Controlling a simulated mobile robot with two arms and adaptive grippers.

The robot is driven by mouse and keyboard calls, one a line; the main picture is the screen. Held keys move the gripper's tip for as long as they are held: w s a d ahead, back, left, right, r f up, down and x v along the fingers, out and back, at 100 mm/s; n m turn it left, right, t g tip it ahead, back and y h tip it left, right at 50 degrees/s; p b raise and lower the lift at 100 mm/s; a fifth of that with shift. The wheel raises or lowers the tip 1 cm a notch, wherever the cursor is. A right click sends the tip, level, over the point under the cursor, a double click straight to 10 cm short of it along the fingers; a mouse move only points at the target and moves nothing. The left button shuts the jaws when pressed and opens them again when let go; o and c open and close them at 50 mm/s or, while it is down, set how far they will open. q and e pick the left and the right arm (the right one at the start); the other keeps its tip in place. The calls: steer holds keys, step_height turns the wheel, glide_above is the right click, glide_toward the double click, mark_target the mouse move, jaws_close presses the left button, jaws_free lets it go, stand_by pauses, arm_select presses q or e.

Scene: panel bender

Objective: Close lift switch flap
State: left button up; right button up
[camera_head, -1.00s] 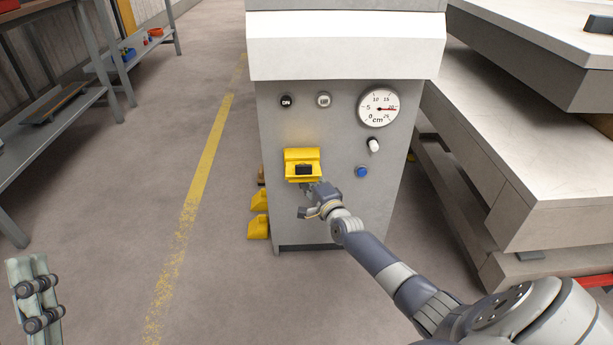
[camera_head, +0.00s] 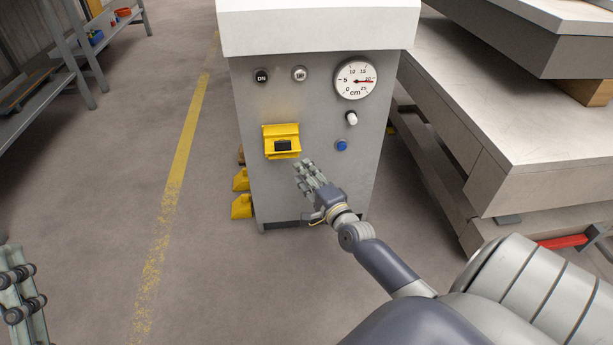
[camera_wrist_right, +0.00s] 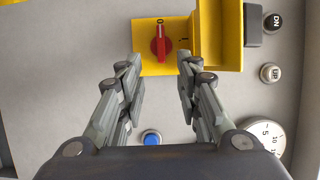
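The yellow switch box (camera_head: 283,155) is on the grey front panel, with its flap (camera_head: 281,131) open and standing out from the panel. My left gripper (camera_head: 20,285) is cut off at the lower left edge.
A blue button (camera_head: 342,146), a white knob (camera_head: 351,118), a round gauge (camera_head: 356,80) and two push buttons (camera_head: 280,75) surround the box. A stack of pale sheets (camera_head: 490,110) stands on the right.

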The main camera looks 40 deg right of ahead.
steer(key=shift+s, duration=0.35)
steer(key=shift+c, duration=0.6)
